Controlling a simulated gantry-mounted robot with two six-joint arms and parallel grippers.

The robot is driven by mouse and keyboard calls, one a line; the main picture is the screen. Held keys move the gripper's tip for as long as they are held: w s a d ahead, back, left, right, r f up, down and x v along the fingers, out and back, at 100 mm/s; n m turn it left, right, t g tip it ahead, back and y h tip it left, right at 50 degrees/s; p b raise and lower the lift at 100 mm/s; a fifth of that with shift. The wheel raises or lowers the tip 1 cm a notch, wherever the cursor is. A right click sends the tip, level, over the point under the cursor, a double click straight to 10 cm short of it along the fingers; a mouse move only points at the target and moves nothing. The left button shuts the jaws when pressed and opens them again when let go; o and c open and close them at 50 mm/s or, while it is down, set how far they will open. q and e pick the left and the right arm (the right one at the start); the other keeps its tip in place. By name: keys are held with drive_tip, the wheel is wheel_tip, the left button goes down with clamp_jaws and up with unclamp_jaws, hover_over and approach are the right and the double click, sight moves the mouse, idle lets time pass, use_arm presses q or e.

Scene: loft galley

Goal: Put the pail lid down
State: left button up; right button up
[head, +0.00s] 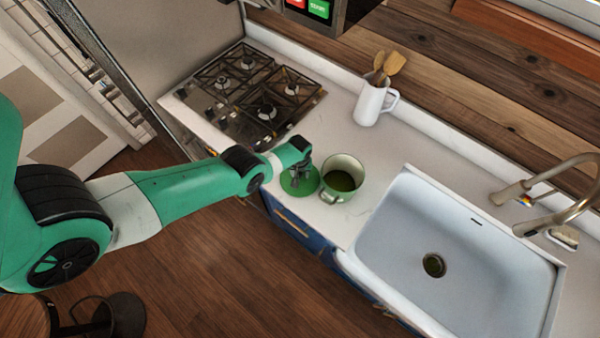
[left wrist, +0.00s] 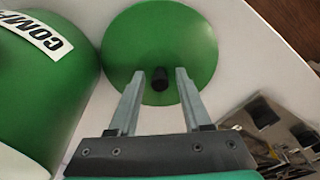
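The pail lid (head: 297,191) is a green disc with a black knob. It appears to lie flat on the white counter, left of the pail and apart from it. In the left wrist view the whole disc (left wrist: 195,40) shows behind my fingers. The pail (head: 355,168) is green with a handle and stands uncovered; its label shows partly in the left wrist view (left wrist: 30,30). My left gripper (head: 298,178) is over the lid. Its fingers (left wrist: 160,73) are apart, with the knob (left wrist: 160,79) seen between them and a gap on each side. My right gripper is out of view.
A stove (head: 232,88) lies behind the lid to the left. A white crock (head: 369,104) with wooden utensils stands near the back wall. A white sink (head: 470,230) with a faucet (head: 555,195) is right of the pail. The counter's front edge is close to the lid.

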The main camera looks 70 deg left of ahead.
use_arm(q)
clamp_jaws()
